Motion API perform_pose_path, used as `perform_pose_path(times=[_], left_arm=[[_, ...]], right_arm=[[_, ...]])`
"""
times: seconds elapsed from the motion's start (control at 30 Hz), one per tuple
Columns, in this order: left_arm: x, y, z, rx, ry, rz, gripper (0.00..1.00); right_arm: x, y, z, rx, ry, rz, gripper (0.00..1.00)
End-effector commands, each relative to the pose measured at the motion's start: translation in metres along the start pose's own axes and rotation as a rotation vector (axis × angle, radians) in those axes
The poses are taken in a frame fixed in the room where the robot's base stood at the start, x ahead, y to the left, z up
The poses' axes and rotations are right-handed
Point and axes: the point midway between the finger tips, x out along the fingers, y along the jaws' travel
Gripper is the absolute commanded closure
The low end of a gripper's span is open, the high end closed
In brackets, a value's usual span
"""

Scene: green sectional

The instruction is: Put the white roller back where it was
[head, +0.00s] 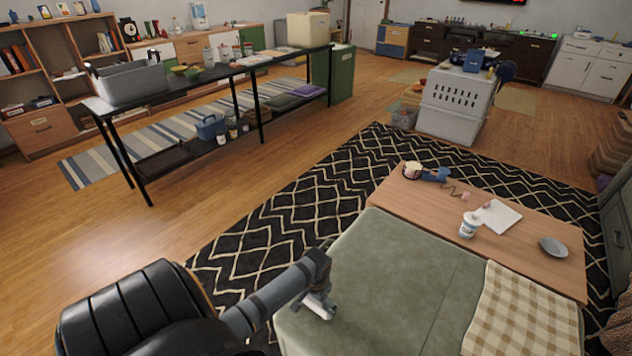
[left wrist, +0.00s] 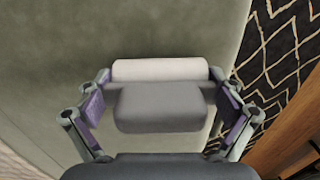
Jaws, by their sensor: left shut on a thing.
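The white roller (left wrist: 160,70) shows in the left wrist view as a pale cylinder lying across the gap between the fingers of my left gripper (left wrist: 160,108). The gripper is shut on it, with a finger at each side. I cannot tell whether the roller touches the cushion. My right gripper is not in view.
A wooden table (head: 510,255) beyond the sectional holds a white bottle (head: 469,225), a grey dish (head: 553,247) and a white sheet (head: 498,216). A checked blanket (head: 525,315) covers the sectional's right part. A patterned rug (head: 290,225) lies behind. The cushion's middle is clear.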

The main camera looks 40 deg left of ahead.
Motion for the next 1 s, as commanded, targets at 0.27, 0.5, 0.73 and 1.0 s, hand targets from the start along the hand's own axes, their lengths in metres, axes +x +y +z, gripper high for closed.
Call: perform_pose_path(times=[0.27, 0.5, 0.73, 1.0], left_arm=[[0.002, 0.0, 0.0, 0.0, 0.0, 0.0, 0.0], [-0.003, 0.0, 0.0, 0.001, 0.001, -0.001, 0.0], [-0.052, -0.001, -0.001, 0.002, 0.005, -0.003, 0.0], [-0.108, -0.001, -0.001, 0.0, 0.002, -0.002, 0.0]], right_arm=[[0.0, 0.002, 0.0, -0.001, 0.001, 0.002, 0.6], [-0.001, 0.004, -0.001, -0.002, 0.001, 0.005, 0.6], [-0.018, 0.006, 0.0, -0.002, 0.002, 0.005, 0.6], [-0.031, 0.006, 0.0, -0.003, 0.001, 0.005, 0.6]])
